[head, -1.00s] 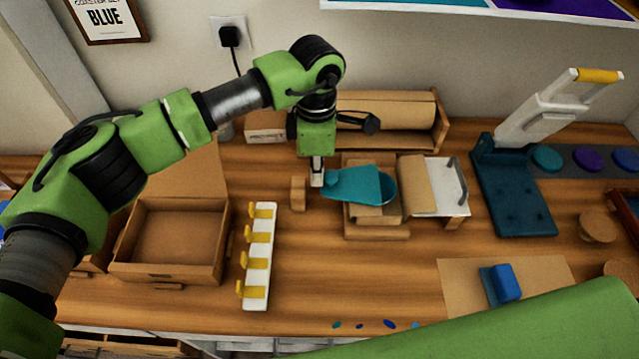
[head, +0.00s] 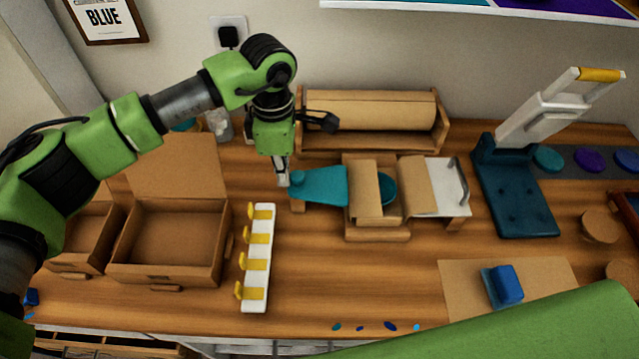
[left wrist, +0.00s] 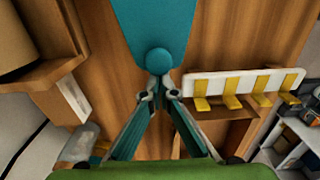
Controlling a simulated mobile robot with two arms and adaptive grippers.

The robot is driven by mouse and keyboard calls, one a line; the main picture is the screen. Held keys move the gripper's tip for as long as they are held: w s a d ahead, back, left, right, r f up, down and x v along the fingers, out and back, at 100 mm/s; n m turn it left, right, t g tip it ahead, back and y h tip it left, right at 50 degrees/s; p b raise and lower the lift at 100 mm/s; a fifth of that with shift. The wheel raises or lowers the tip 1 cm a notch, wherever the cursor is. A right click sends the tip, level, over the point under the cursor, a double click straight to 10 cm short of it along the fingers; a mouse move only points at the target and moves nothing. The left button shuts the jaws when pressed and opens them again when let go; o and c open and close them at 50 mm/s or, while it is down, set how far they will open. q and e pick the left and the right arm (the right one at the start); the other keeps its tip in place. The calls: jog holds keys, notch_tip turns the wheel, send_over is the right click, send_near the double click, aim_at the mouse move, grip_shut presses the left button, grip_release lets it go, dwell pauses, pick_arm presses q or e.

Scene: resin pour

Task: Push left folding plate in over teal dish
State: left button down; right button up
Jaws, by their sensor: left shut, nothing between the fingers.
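The left folding plate (head: 325,186) is a flat teal plate with a round knob at its left end. It lies left of the wrapping stand (head: 377,235), its right end by a brown flap (head: 363,190). The teal dish (head: 389,188) shows at the stand's middle, its left part covered by that flap. My left gripper (head: 283,180) is shut and empty at the knob's left side. In the left wrist view its fingertips (left wrist: 158,86) are close to the plate's knob (left wrist: 158,61); I cannot tell if they touch. My right gripper is out of view.
A white plate with a grey handle (head: 461,183) is right of the stand. A paper roll holder (head: 440,125) stands behind. A white rack with yellow hooks (head: 257,258) and an open box (head: 165,272) are left. A dark teal press (head: 515,195) stands right.

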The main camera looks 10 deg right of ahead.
pick_arm(q)
jog(key=shift+w+a, duration=0.2)
jog(key=shift+a, duration=1)
notch_tip(320, 180, up, 10)
jog(key=p, duration=0.4)
jog(key=shift+d, duration=0.1)
dwell(0.4)
